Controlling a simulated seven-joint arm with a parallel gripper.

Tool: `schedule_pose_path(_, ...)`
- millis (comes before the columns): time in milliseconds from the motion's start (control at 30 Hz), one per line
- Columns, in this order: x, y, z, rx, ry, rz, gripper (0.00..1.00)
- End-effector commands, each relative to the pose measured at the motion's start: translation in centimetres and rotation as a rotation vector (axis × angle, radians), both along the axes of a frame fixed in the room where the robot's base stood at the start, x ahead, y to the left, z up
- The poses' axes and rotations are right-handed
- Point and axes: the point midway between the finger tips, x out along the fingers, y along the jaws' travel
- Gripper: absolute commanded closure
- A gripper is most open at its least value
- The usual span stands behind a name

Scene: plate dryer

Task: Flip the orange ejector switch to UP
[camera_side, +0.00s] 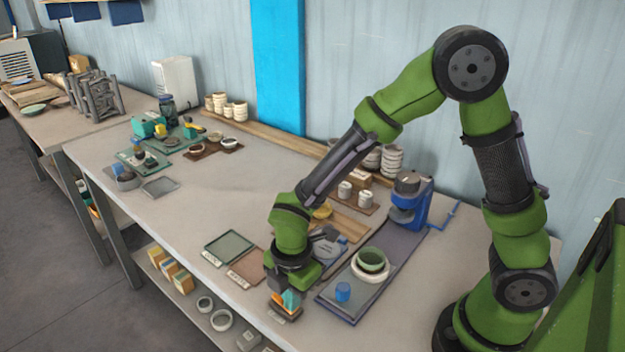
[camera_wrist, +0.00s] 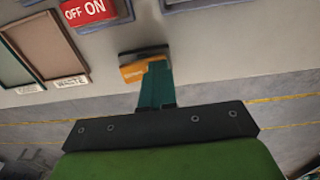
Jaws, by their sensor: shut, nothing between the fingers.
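The orange ejector switch (camera_wrist: 133,72) sits near the table's front edge, just beyond my fingertips in the wrist view. It has a dark upper part and small lettering on its orange face. In the side view only a bit of the orange switch (camera_side: 277,299) shows below my gripper. My gripper (camera_wrist: 155,68) points at the switch with its teal fingers together and empty. The fingertips overlap the switch's right part in the wrist view; I cannot tell whether they touch it. In the side view my gripper (camera_side: 290,300) is low at the table's front edge. The switch's tilt is unclear.
A red OFF/ON switch (camera_wrist: 88,12) lies at the upper left of the wrist view. A green tray (camera_side: 228,247) and a brown tray (camera_side: 247,268) lie left of my gripper. A dark mat (camera_side: 335,308) with a blue cup (camera_side: 343,291) and green bowl (camera_side: 372,259) is to the right.

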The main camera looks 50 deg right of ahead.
Motion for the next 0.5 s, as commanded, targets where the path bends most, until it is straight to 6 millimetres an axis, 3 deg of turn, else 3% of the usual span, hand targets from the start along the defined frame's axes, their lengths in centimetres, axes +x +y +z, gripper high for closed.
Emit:
schedule_pose_path(33,-0.9,0.2,-1.1,-0.004,0.029,0.016,1.0)
schedule_pose_path(500,0.8,0.2,-0.6,-0.003,0.024,0.018,1.0)
